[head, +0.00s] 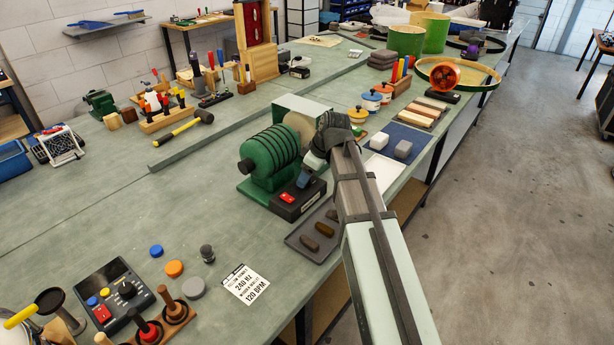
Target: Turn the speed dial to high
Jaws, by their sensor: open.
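A green ribbed motor-like machine (272,155) stands mid-bench in the head view. At its front is a black control box (298,207) with a red switch (287,198) and a pale label. My gripper (305,172) is above this box, close to the machine's right side. It is open, but its fingers are small and partly hidden. A blue piece shows just below it; I cannot tell whether it is the speed dial or part of the gripper. A separate black panel (112,283) at lower left carries a black knob (127,289), a red switch and coloured buttons.
A tray (297,240) with brown blocks lies right of the box, under my arm. A printed card (245,284), coloured discs and a wooden peg stand (175,318) are nearer. Bench left of the machine is clear up to a long rail (220,133).

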